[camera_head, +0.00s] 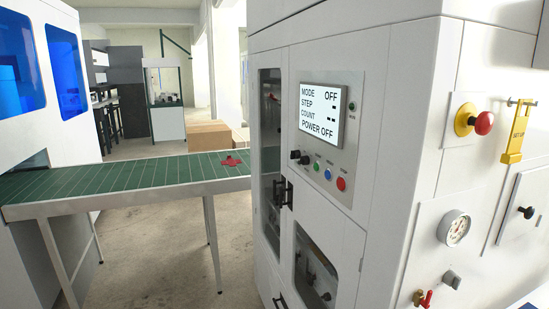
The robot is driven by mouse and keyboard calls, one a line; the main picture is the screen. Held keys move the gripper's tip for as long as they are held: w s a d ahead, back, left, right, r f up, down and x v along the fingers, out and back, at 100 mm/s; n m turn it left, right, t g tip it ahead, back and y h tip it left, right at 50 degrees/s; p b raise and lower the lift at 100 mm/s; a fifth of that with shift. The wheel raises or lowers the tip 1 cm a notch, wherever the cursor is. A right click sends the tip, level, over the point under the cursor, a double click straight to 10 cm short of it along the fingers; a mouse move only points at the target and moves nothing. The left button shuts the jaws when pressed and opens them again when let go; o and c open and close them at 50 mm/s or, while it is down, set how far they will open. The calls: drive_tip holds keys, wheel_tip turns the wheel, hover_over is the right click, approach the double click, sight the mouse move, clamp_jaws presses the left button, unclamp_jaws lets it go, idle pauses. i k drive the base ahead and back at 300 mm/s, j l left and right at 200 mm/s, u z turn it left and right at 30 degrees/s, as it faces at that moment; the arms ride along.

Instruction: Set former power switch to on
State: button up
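The former (390,120) is a large white cabinet filling the right half of the view. Its display (321,112) reads MODE OFF, dashes for STEP and COUNT, and POWER OFF. My gripper is not in view.
The side face also carries a pressure gauge (454,228), a grey knob (452,280), a red valve handle (426,299) and a black door knob (525,212). A green conveyor (120,178) with a red item (232,161) stands left. Open floor (160,265) lies between.

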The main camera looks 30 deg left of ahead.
sight(294, 154)
drive_tip(key=j+u, duration=0.1)
drive_tip(key=u, duration=0.65)
drive_tip(key=j+u, duration=0.1)
drive_tip(key=u, duration=0.25)
